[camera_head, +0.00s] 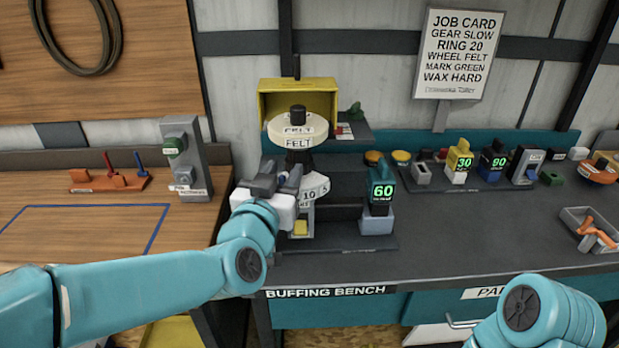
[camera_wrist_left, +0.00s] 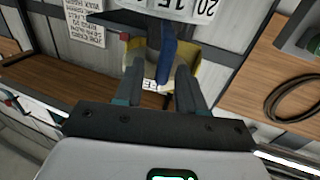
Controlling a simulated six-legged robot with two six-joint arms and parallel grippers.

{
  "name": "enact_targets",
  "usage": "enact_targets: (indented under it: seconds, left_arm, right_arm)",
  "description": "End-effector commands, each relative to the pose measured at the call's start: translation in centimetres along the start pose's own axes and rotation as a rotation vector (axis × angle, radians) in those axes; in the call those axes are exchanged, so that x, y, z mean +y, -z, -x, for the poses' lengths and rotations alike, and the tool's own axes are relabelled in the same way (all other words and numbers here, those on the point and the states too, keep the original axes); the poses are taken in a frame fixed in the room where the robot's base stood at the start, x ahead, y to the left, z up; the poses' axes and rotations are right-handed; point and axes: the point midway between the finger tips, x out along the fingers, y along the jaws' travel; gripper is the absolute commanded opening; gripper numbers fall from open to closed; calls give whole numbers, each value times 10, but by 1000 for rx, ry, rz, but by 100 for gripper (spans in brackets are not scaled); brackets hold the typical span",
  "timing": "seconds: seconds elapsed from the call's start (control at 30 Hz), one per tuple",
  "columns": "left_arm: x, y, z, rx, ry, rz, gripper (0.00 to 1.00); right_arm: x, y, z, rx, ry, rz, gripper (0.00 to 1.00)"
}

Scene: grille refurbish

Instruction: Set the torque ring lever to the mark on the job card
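The torque ring (camera_head: 315,187) is a white numbered band under the felt wheel; 10 and 5 show in the head view. The left wrist view shows 20 and 15 on the ring (camera_wrist_left: 190,10). The blue lever (camera_wrist_left: 166,55) stands out from the ring near the 15. My left gripper (camera_head: 283,172) is at the ring's left side. Its fingers (camera_wrist_left: 160,78) are apart, with the lever's end between them and gaps at both sides. My right gripper is out of view.
The felt wheel (camera_head: 297,130) with its yellow hood (camera_head: 325,97) stands above the ring. A teal unit showing 60 (camera_head: 380,192) stands close on the right. Wax and display blocks line the bench's back right. The front of the dark bench (camera_head: 440,250) is clear.

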Motion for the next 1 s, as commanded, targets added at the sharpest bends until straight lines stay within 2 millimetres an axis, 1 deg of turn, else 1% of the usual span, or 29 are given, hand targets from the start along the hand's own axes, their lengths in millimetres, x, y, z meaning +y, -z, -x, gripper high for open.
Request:
enact_targets:
  seconds: [0.17, 0.57, 1.0]
  left_arm:
    - [0, -1, 9, -1, -1, 0, 39]
    - [0, -1, 44, 0, 0, 0, 39]
    - [0, 0, 83, -1, 0, 1, 39]
  right_arm:
    - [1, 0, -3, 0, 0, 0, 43]
    - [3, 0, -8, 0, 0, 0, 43]
    - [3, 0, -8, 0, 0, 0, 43]
